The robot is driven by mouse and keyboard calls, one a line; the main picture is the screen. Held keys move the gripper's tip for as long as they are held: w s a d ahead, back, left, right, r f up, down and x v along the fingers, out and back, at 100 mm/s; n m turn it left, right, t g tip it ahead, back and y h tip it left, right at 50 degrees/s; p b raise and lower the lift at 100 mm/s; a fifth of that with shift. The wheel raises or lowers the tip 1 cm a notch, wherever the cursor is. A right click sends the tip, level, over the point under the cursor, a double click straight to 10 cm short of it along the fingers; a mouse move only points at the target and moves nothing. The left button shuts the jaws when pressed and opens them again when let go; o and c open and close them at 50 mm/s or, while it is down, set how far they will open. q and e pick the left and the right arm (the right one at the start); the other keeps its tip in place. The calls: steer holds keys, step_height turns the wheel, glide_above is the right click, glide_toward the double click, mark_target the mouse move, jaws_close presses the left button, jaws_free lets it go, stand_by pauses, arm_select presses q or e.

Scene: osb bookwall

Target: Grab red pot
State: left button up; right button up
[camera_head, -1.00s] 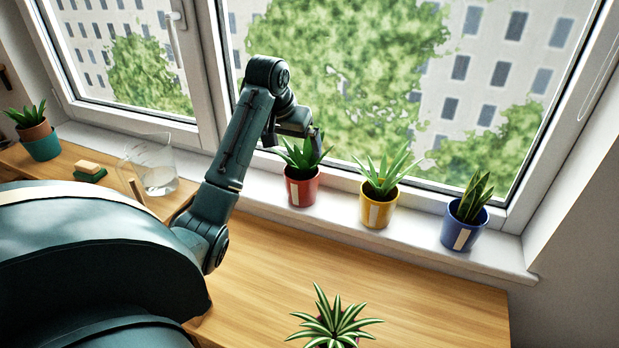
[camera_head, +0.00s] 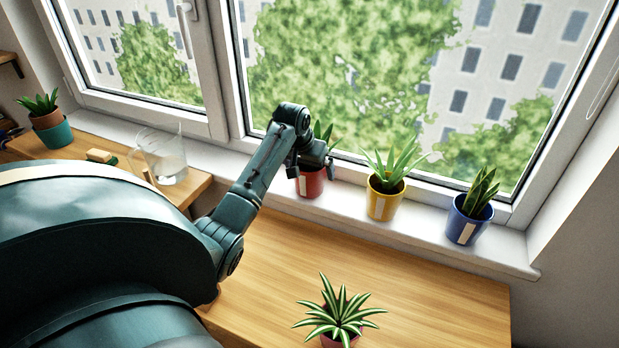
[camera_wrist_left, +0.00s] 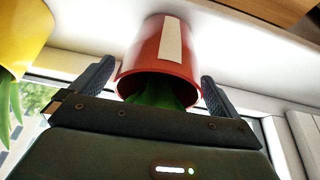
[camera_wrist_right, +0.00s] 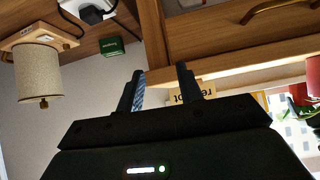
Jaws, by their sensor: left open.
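The red pot (camera_head: 311,184) stands upright on the white windowsill, with a pale label and a green plant. My left gripper (camera_head: 312,170) is open at the pot's upper part, hiding much of its plant. In the left wrist view the red pot (camera_wrist_left: 150,55) lies between the two spread fingers (camera_wrist_left: 157,75), its rim near them; a gap shows at the right finger, and contact on the left is unclear. My right gripper (camera_wrist_right: 161,82) shows only in its own wrist view, its fingers apart with nothing held between them.
A yellow pot (camera_head: 382,203) and a blue pot (camera_head: 467,222) stand to the right on the sill. A potted striped plant (camera_head: 340,318) is at the front of the wooden counter (camera_head: 400,275). A clear jug (camera_head: 168,160) stands left. The window is close behind.

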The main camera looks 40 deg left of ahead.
arm_select(q)
steer(key=shift+w+f, duration=0.1)
steer(key=shift+f, duration=0.05)
steer(key=c, duration=1.2)
